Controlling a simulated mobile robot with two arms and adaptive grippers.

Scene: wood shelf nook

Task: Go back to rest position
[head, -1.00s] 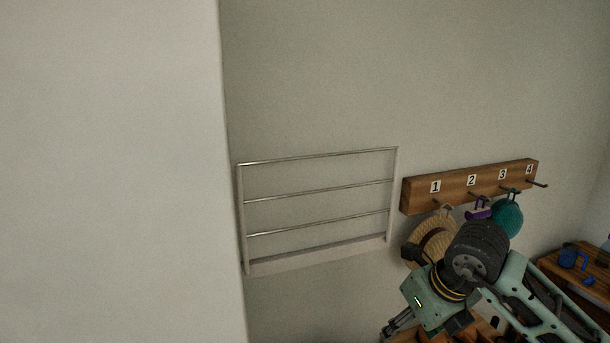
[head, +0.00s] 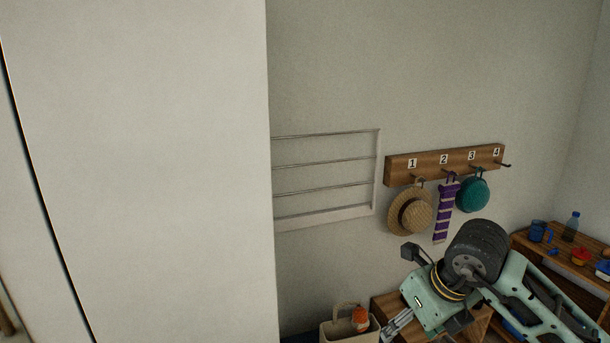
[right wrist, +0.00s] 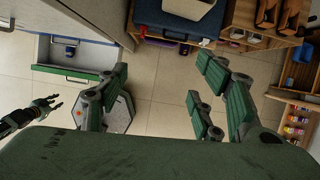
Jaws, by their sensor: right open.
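My right gripper (head: 394,326) is low in the head view, in front of the wooden bench below the hook board. In the right wrist view it (right wrist: 158,85) is open, its green fingers wide apart with nothing between them. Behind them are the tiled floor and furniture. A dark arm end with spread fingers (right wrist: 42,106), seemingly my left gripper, shows at the left of the right wrist view. It is too small to judge its jaws, and it does not show in the head view.
A numbered hook board (head: 450,163) holds a straw hat (head: 396,213), a purple striped strip (head: 440,222) and a teal cap (head: 472,194). A wall rack (head: 325,214), cream caddy (head: 337,331) and wooden shelf (head: 528,243) stand nearby. An open drawer (right wrist: 70,72) juts out.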

